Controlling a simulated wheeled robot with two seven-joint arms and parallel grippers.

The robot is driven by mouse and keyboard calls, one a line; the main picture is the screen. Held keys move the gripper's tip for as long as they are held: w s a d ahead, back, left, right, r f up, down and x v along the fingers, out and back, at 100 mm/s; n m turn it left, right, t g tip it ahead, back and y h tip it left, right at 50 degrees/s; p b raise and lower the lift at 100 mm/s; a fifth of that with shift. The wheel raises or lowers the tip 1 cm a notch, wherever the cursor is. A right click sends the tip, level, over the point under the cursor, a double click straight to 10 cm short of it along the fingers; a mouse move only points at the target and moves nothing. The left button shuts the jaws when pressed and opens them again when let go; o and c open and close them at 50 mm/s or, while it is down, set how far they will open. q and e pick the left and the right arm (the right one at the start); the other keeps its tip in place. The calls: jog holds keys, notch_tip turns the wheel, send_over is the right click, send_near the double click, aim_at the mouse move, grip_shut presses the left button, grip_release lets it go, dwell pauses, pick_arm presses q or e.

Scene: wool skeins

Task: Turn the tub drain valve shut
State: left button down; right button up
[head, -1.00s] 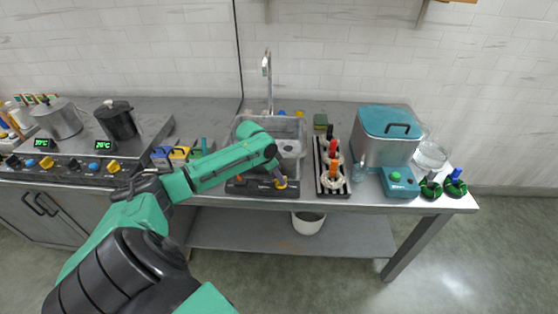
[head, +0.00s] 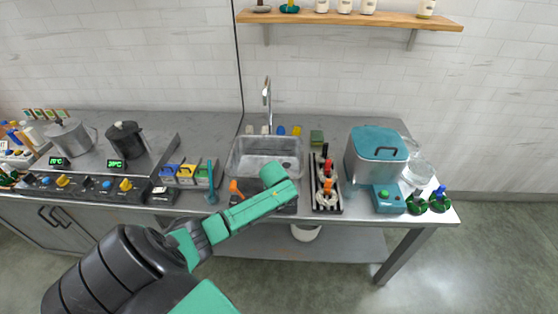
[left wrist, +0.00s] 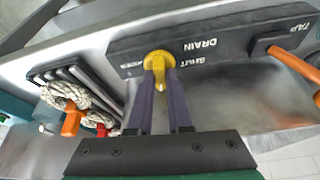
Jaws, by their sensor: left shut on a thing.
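The drain valve's yellow handle (left wrist: 159,62) sits on a dark panel (left wrist: 120,50) in the left wrist view, beside the words DRAIN and SHUT, which appear upside down. My left gripper (left wrist: 161,75) has its two purple fingers on either side of the handle, shut on it. The handle's exact turn is hard to read. In the head view the panel (head: 288,209) is at the sink's front edge, partly covered by my left arm, which hides the gripper and the yellow handle. The sink tub (head: 264,146) is behind it. My right gripper is not in view.
An orange tap lever (left wrist: 292,62) stands on the same panel, also visible in the head view (head: 236,187). A black rack (head: 316,190) with white skeins is to the right. A teal-lidded pot (head: 376,160) stands further right. Stove pots (head: 124,140) are left.

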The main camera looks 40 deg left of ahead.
pick_arm(q)
jog(key=shift+w+r+n+y, duration=0.15)
jog(key=shift+n+y, duration=0.15)
jog(key=shift+n, duration=0.5)
jog(key=shift+p, duration=0.3)
jog(key=c, duration=0.8)
grip_release()
jog(key=shift+c, duration=0.2)
jog(key=v, duration=1.4)
jog(key=shift+r, duration=0.25)
jog(key=shift+d, duration=0.1)
